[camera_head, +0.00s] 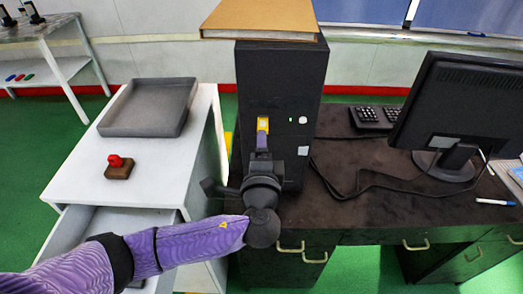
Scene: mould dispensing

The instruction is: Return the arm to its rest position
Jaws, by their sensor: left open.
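My left arm (175,245) comes in from the lower left, with a purple sleeve and dark joints. It reaches across the white cabinet's front corner to the black upright case. My left gripper (262,143) is in front of the case, pointing away from me. It is open; its fingertips are small and hard to make out. A small yellow piece (263,124) shows at its far end, against the case front; I cannot tell whether they touch. No held object can be made out. My right gripper is not in view.
A monitor (460,110) and keyboard (370,117) stand on the dark desk (400,212).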

